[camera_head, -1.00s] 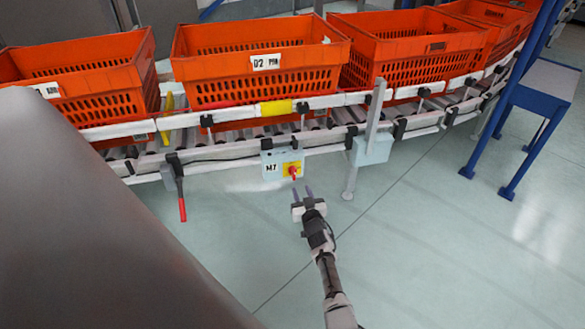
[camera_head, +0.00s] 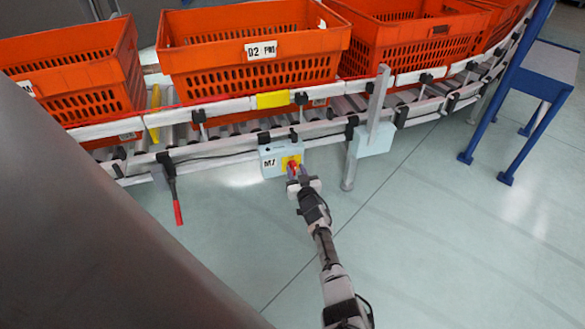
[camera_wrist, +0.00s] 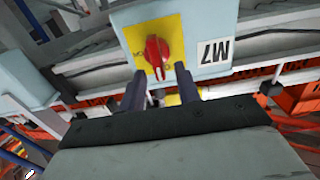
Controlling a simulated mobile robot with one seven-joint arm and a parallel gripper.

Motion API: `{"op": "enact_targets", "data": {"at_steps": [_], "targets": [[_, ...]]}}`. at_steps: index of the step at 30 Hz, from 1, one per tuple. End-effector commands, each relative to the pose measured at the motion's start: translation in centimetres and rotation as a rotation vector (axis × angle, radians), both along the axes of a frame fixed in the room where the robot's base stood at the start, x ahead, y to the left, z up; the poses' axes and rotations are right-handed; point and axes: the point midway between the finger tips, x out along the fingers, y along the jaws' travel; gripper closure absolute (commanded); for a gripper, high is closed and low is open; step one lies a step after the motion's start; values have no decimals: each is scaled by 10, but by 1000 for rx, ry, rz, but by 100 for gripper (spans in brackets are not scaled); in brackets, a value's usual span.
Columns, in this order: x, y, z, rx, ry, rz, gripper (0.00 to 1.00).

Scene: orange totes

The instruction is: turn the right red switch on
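The red rotary switch (camera_head: 294,165) sits on a yellow plate (camera_wrist: 138,36) on the light-blue box marked M7 (camera_head: 270,168), fixed to the conveyor's side rail. In the wrist view the red knob (camera_wrist: 156,54) shows clearly, with its grip bar lined up roughly with the picture's vertical. My gripper (camera_head: 297,172) is at the front of the box. In the wrist view its two fingers (camera_wrist: 160,82) are apart, one to each side of the knob's lower end, with a gap between them. I cannot tell whether either finger touches the knob.
A lever with a red handle (camera_head: 177,200) hangs from the rail at the left. A plain light-blue box (camera_head: 375,140) and metal post (camera_head: 378,92) stand right of the switch. Orange totes (camera_head: 250,70) line the conveyor above. The floor in front is clear.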

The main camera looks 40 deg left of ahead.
Motion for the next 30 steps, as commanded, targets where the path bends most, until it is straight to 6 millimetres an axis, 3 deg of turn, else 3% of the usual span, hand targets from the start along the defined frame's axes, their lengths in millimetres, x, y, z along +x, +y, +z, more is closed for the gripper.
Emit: {"op": "enact_targets", "data": {"at_steps": [11, 18, 30], "targets": [[1, -1, 0, 0, 0, 0, 69], [1, 0, 0, 0, 0, 0, 100], [2, -1, 1, 23, 32, 0, 100]]}}
